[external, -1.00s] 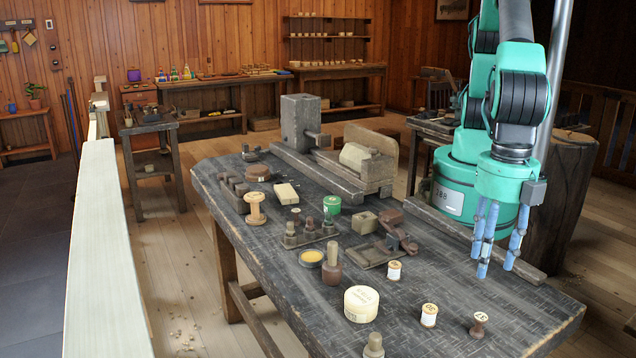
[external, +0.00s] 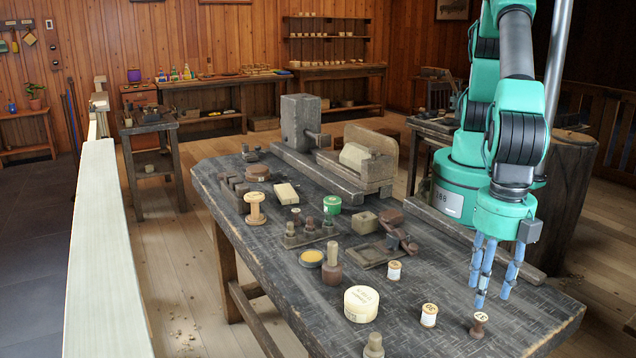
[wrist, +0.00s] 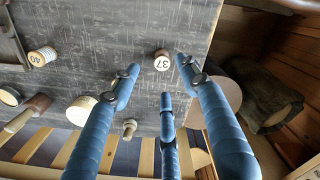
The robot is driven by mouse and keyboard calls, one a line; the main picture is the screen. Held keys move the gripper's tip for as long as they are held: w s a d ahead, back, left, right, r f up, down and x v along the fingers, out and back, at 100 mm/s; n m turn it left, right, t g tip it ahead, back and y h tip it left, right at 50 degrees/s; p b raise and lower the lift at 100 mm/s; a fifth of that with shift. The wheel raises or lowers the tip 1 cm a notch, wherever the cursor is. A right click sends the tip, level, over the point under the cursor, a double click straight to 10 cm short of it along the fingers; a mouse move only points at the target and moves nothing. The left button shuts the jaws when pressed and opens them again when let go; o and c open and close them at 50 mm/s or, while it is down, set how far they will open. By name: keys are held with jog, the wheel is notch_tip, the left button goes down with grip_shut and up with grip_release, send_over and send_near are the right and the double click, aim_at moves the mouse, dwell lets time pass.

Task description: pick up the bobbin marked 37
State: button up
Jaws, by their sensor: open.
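The bobbin marked 37 (external: 479,325) is a small dark wooden spool with a pale top, standing upright near the front right end of the workbench (external: 530,315). In the wrist view its pale end with the number 37 (wrist: 161,63) shows between the tips of two blue fingers. My gripper (external: 488,292) is open and empty, pointing down above the bobbin and apart from it. It also shows in the wrist view (wrist: 158,78), its three fingers spread.
A round cream box (external: 361,304) and a wooden peg (external: 373,346) stand farther left. The bench right of the bobbin is clear.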

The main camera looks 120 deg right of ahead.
aim_at(481, 316)
jog(key=shift+f, duration=1.5)
jog(key=shift+w+a+f+b, duration=0.15)
jog(key=shift+f+b, duration=0.8)
jog(key=shift+f, duration=1.7)
jog(key=c, duration=0.9)
